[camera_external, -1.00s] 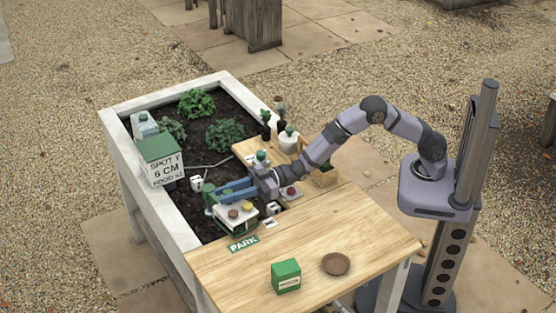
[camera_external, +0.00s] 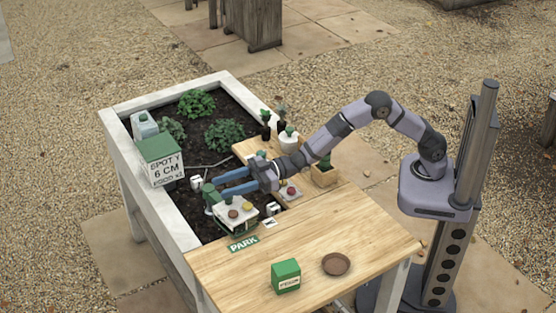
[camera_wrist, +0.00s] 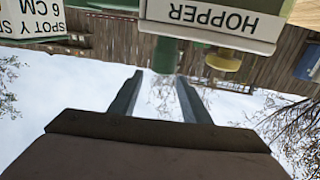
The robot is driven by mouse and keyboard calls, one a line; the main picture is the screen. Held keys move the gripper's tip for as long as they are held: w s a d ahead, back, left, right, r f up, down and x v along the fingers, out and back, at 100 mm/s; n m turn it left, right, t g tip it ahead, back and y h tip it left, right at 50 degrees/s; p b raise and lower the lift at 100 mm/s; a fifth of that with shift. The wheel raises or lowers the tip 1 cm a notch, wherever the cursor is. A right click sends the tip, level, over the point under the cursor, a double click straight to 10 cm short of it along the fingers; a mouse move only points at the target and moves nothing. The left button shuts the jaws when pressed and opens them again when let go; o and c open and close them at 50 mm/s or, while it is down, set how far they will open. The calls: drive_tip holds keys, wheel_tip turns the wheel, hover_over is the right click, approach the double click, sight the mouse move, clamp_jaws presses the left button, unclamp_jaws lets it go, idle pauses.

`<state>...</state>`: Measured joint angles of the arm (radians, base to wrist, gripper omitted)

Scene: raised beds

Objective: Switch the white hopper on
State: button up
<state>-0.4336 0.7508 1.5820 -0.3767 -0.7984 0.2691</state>
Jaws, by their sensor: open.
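A white box with a red and a yellow button on top (camera_external: 237,212) stands at the near end of the planter bed, with a green part at its left. In the wrist view, which is upside down, a white box labelled HOPPER (camera_wrist: 215,18) fills the top, with a yellow knob (camera_wrist: 223,60) and a green part (camera_wrist: 165,55) beside it. My gripper (camera_external: 219,186) has its blue fingers spread and empty, pointing left just above and behind the box. In the wrist view its fingers (camera_wrist: 160,75) are apart near the green part. I cannot tell whether they touch it.
A smaller button unit (camera_external: 290,192) stands right of my gripper. A sign box (camera_external: 161,160) sits on the left rim. White cubes (camera_external: 273,209) lie nearby. The front table holds a green box (camera_external: 286,276) and a brown saucer (camera_external: 336,264).

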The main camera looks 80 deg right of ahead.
sight(225, 202)
wheel_tip(225, 202, up, 7)
drive_tip(key=shift+f, duration=0.1)
idle(0.5)
drive_tip(key=shift+r, duration=0.45)
wheel_tip(225, 202, up, 6)
drive_tip(key=d+n+y+p, duration=0.2)
drive_tip(key=p, duration=0.1)
drive_tip(key=s+d+f+n+g+y+p, duration=0.1)
drive_tip(key=s+d+n+g+y+p, duration=0.25)
drive_tip(key=d+g, duration=0.2)
wheel_tip(225, 202, down, 15)
drive_tip(key=shift+g+h, duration=0.35)
drive_tip(key=shift+g, duration=0.1)
drive_tip(key=shift+p+x, duration=0.55)
drive_tip(key=shift+x, duration=3.65)
drive_tip(key=shift+f, duration=0.1)
drive_tip(key=shift+c, duration=0.6)
